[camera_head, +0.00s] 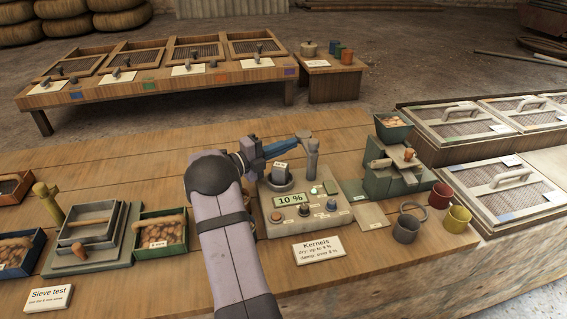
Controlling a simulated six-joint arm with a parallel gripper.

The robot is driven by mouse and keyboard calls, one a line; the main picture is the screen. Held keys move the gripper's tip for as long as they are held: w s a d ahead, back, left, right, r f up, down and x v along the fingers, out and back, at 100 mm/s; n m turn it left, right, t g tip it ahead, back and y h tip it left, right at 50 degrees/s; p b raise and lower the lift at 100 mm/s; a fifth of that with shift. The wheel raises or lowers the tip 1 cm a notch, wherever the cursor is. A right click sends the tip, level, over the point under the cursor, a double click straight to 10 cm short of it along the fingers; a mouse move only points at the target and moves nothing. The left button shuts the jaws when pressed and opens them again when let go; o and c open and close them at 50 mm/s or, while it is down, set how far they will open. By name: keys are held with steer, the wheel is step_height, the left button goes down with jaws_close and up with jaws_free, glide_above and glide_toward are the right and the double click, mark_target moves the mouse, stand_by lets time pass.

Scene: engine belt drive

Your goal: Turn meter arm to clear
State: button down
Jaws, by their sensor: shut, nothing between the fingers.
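The meter (292,222) is a beige box on the wooden table, near the middle of the head camera view. Its green display (290,199) reads "10 %". A round dark-rimmed cup (279,180) sits at its back left, with a small label above it. The grey meter arm (312,158) rises as a post at the back right, with a rounded top end. My gripper (295,144) is shut and empty. It reaches in from the left above the cup, its tips close to the top of the post. I cannot tell whether they touch.
A "Kernels" card (319,248) stands before the meter. A green mill (395,165) and several small cups are to the right. Sieve trays (93,222) and kernel boxes are at left. Lidded mesh bins (500,185) are at far right. The table behind the meter is mostly clear.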

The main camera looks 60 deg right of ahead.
steer(key=shift+d+r, duration=0.15)
steer(key=shift+d, duration=0.05)
stand_by(0.5)
steer(key=w+d+b+v, duration=0.1)
steer(key=w+b+v, duration=0.1)
steer(key=v, duration=1.1)
steer(key=shift+w+a, duration=0.2)
steer(key=shift+w, duration=0.5)
